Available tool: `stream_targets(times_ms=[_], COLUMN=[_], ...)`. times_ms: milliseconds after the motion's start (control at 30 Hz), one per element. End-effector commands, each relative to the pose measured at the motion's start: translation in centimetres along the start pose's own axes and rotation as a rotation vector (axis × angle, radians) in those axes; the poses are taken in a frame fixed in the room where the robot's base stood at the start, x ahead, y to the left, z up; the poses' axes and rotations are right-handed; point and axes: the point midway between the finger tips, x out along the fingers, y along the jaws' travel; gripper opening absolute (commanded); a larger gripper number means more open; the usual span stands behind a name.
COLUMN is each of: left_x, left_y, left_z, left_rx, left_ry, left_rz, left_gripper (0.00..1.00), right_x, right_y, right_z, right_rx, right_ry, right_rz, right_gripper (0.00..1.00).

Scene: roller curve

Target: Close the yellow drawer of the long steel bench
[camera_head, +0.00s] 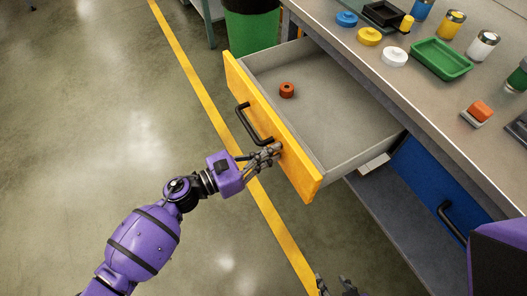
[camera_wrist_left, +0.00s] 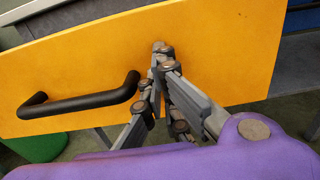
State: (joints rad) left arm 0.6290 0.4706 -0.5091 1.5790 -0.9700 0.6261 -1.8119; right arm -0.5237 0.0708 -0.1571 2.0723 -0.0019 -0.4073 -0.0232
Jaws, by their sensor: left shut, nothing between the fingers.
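The yellow drawer (camera_head: 290,160) of the long steel bench (camera_head: 430,85) is pulled far out, showing its grey inside. Its front carries a black bar handle (camera_head: 250,127). My left gripper (camera_head: 277,149) is shut and empty, with its fingertips at the outer face of the drawer front, just beside the lower end of the handle. In the left wrist view the closed fingertips (camera_wrist_left: 162,50) lie against or very near the yellow panel, right of the handle (camera_wrist_left: 85,103); exact contact cannot be told. My right gripper (camera_head: 335,284) shows only its fingertips at the bottom edge, spread apart.
An orange-red round part (camera_head: 287,90) lies inside the drawer. A blue drawer (camera_head: 430,185) beside it is shut. Jars, coloured discs and a green tray (camera_head: 440,59) stand on the bench top. A green bin (camera_head: 250,30) stands behind the drawer. The floor at left is clear.

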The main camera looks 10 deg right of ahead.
Motion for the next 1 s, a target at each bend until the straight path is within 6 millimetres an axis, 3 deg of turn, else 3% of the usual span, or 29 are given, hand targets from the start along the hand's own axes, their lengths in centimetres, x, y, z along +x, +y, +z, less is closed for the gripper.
stream_targets(times_ms=[267, 567, 800, 1000], left_x=[5.9, 14.3, 20.6, 24.6], left_y=[-0.1, -0.2, -0.1, -0.1], left_z=[-0.1, -0.1, -0.2, -0.2], left_rx=[0.0, 0.0, 0.0, 0.0], left_ry=[-0.005, -0.004, -0.003, -0.001], left_rz=[-0.004, -0.004, -0.003, -0.003], left_gripper=[0.0, 0.0, 0.0, 0.0], right_x=[1.1, 2.7, 3.9, 4.7], right_y=[-0.2, -0.5, -0.3, -0.1], right_z=[1.2, 1.8, 3.8, 5.6], right_rx=[-0.001, 0.005, 0.018, 0.03], right_ry=[-0.014, -0.008, -0.033, -0.057], right_rz=[-0.003, -0.008, -0.005, 0.0], right_gripper=[0.4, 0.4, 0.4, 0.4])
